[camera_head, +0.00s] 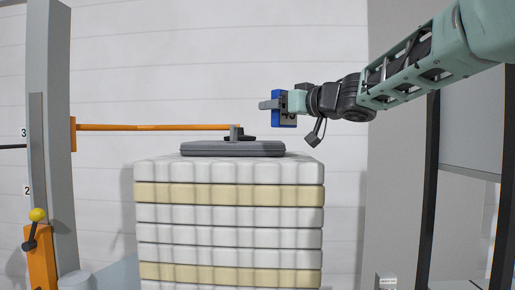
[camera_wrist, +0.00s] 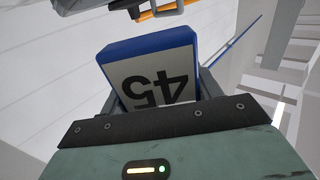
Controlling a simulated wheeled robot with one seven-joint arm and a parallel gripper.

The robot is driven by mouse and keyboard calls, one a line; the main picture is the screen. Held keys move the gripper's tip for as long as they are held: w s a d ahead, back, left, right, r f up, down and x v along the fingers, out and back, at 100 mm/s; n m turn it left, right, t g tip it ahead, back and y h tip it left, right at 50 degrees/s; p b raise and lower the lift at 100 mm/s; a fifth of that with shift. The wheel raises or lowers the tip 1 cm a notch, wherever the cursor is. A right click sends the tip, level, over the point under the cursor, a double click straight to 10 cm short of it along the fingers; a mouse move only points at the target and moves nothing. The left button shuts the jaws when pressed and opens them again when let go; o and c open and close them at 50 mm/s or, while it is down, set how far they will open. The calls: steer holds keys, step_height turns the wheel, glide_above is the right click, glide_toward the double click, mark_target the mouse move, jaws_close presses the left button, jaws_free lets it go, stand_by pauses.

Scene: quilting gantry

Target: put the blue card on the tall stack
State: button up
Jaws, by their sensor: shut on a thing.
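The blue card (camera_head: 277,108) is held in my gripper (camera_head: 272,104), in the air above the right part of the tall stack (camera_head: 229,215). In the wrist view the card (camera_wrist: 150,45) has a blue edge and a pale face with "45" on it, upside down in that view; it sits between the fingers of my gripper (camera_wrist: 155,90). The stack is made of white and cream quilted layers. A dark grey flat plate (camera_head: 232,149) lies on its top. A clear gap shows between the card and the stack.
An orange bar (camera_head: 155,127) runs from the grey post (camera_head: 50,140) at left to a bracket (camera_head: 236,133) on the plate. A lever with a yellow knob (camera_head: 38,215) stands at lower left. Dark frame posts (camera_head: 428,190) stand at right.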

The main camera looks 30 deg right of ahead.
step_height(320, 180, down, 8)
steer(key=shift+r+b, duration=0.15)
steer(key=shift+b, duration=0.15)
steer(key=o, duration=1)
